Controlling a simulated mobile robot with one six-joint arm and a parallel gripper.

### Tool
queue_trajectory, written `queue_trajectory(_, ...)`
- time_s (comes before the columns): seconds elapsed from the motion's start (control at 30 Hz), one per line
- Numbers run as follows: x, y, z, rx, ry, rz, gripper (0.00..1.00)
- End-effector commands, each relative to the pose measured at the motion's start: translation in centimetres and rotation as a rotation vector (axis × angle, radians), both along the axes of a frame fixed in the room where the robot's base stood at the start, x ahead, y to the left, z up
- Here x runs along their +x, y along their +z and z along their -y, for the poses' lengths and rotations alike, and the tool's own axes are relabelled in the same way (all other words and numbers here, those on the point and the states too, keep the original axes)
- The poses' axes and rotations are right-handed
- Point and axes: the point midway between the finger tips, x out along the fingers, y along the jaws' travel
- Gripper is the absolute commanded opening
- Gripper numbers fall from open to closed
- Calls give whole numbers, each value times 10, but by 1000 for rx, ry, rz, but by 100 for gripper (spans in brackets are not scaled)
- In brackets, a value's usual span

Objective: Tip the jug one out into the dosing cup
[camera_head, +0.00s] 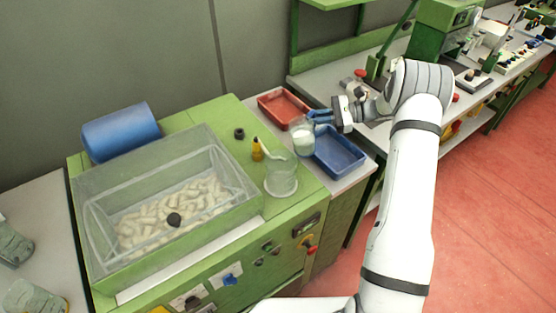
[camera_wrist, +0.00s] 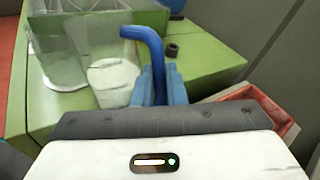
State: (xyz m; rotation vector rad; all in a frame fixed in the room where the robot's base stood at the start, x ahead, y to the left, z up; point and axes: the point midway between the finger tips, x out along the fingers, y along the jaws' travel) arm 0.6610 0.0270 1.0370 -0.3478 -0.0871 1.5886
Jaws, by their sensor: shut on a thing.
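The jug (camera_head: 303,141) is a small clear vessel with white contents. In the wrist view the jug (camera_wrist: 112,85) sits ahead of my gripper, and its blue bent handle (camera_wrist: 147,38) runs between the blue fingers. My gripper (camera_head: 322,117) is shut on that handle from the right. The jug looks about upright, near the right edge of the green machine. A larger clear beaker, seemingly the dosing cup (camera_head: 281,181), stands on the machine's front right corner, left of and nearer than the jug. It also shows in the wrist view (camera_wrist: 62,68), apart from the jug.
The green machine (camera_head: 225,118) carries a clear bin (camera_head: 190,225) of pale corks, a yellow item (camera_head: 257,152) and a black ring (camera_head: 239,133). A red tray (camera_head: 270,107) and a blue tray (camera_head: 340,165) lie on the grey bench to the right. A blue roll (camera_head: 120,132) is behind the bin.

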Motion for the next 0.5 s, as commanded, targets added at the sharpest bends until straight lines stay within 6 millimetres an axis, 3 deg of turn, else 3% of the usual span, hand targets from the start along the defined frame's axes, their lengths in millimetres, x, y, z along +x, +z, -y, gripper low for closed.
queue_trajectory(0.5, -22, 26, -15, -138, 1, 221, 0)
